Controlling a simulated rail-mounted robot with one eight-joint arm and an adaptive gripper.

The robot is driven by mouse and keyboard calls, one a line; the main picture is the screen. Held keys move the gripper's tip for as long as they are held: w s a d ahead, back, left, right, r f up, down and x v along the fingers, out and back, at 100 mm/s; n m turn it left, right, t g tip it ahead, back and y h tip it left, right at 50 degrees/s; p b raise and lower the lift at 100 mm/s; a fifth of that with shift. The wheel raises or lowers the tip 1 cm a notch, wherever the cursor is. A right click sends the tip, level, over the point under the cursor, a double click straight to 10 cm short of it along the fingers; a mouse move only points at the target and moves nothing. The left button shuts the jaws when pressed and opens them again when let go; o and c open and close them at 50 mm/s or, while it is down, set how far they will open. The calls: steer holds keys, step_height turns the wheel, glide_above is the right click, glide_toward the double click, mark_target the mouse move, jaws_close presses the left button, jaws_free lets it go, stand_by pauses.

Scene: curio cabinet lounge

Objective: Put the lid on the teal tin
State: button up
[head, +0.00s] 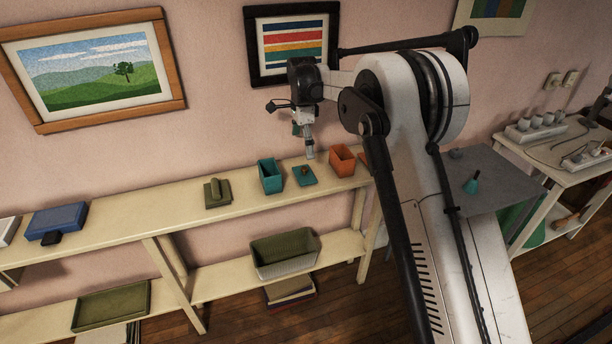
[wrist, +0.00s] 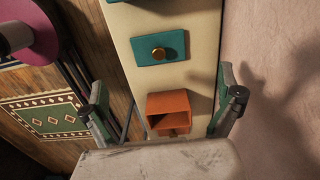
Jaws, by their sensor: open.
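The teal tin (head: 270,177) stands upright on the top shelf, with its open mouth facing up. A flat teal lid (head: 304,175) with a small knob lies on the shelf just right of the tin, apart from it. My gripper (head: 309,153) is above the shelf near the lid and the orange tin. Its fingers (wrist: 166,93) are spread wide and empty in the wrist view, on either side of the orange tin, with the lid farther up the picture.
The open orange tin (head: 342,160) stands right of the lid and shows in the wrist view (wrist: 168,104). An olive lidded item (head: 217,193) and a blue box (head: 56,221) sit farther left. The wall (head: 220,120) is close behind the shelf (head: 150,217). Bare shelf lies between the blue and olive items.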

mark_target(304, 168)
steer(key=f, duration=1.1)
steer(key=shift+s+d+f, duration=0.1)
steer(key=shift+d, duration=0.15)
steer(key=c, duration=1.2)
steer(key=shift+r, duration=0.65)
step_height(304, 168, up, 2)
steer(key=shift+r, duration=0.25)
steer(key=s+a+r, duration=0.3)
steer(key=s+a, duration=0.1)
steer(key=s+a+r, duration=0.4)
steer(key=shift+s+r, duration=0.15)
steer(key=shift+s, duration=0.1)
